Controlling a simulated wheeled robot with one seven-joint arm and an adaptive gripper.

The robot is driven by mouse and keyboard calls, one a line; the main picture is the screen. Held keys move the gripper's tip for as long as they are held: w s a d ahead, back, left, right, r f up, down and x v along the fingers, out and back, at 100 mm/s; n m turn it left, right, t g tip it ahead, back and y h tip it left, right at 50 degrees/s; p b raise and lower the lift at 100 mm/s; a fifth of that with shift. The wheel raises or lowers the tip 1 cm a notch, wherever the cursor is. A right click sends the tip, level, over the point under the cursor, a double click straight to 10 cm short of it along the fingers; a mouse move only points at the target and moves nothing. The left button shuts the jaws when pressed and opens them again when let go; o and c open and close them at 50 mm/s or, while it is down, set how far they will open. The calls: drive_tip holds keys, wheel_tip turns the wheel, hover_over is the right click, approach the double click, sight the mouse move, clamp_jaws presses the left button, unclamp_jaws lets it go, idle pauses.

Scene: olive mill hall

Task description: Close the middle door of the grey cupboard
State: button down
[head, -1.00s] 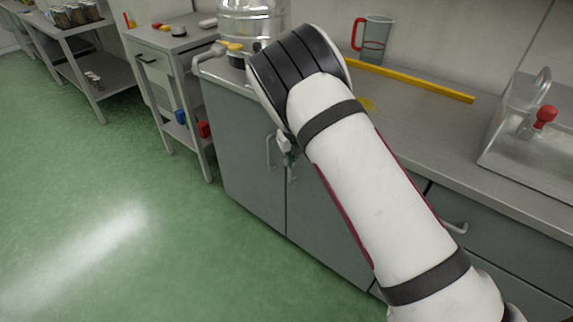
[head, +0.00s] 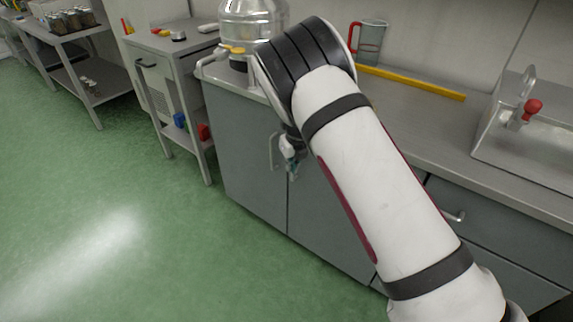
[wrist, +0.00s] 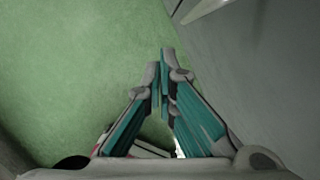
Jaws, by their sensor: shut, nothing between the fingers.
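The grey cupboard runs under the worktop in the head view. Its middle door (head: 325,225) is partly hidden behind my arm. Its visible lower part looks flush or nearly flush with the left door (head: 240,150); I cannot tell whether a small gap is left. My gripper (head: 293,174) points down in front of the cupboard, near the seam between these two doors. In the wrist view my gripper (wrist: 161,62) is shut and empty, with a grey door face (wrist: 255,75) to its right. Whether the fingers touch it is unclear.
The left door's handle (head: 273,151) is just left of my gripper. The worktop (head: 425,125) holds a yellow bar (head: 415,82), a jug (head: 370,42), a metal vessel (head: 250,20) and a sink (head: 550,135). A metal side table (head: 175,45) stands left. The green floor (head: 90,190) is clear.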

drive_tip(key=s+d+r+n+y+p, duration=0.15)
drive_tip(key=s+d+r+n, duration=0.45)
drive_tip(key=r, duration=0.6)
drive_tip(key=s+d+r+n+p, duration=0.25)
drive_tip(key=s+r, duration=0.55)
drive_tip(key=r, duration=0.4)
drive_tip(key=s+d+r+n+p, duration=0.3)
drive_tip(key=s+r+n, duration=0.3)
drive_tip(key=r, duration=0.6)
drive_tip(key=s+d+r+n+h+p, duration=0.1)
drive_tip(key=s+d+r+n, duration=0.1)
drive_tip(key=s+n, duration=0.3)
drive_tip(key=s+d+r+n+t+h+p, duration=0.1)
drive_tip(key=s+d+r+n+p, duration=0.1)
drive_tip(key=s, duration=1.2)
drive_tip(key=s+d+r+n+h+p, duration=0.1)
drive_tip(key=s+d+r+n, duration=0.3)
drive_tip(key=s+d+n, duration=0.2)
drive_tip(key=s+n, duration=0.2)
drive_tip(key=s, duration=0.1)
drive_tip(key=shift+s+n+t, duration=0.2)
drive_tip(key=shift+n+t, duration=0.15)
drive_tip(key=shift+t, duration=0.05)
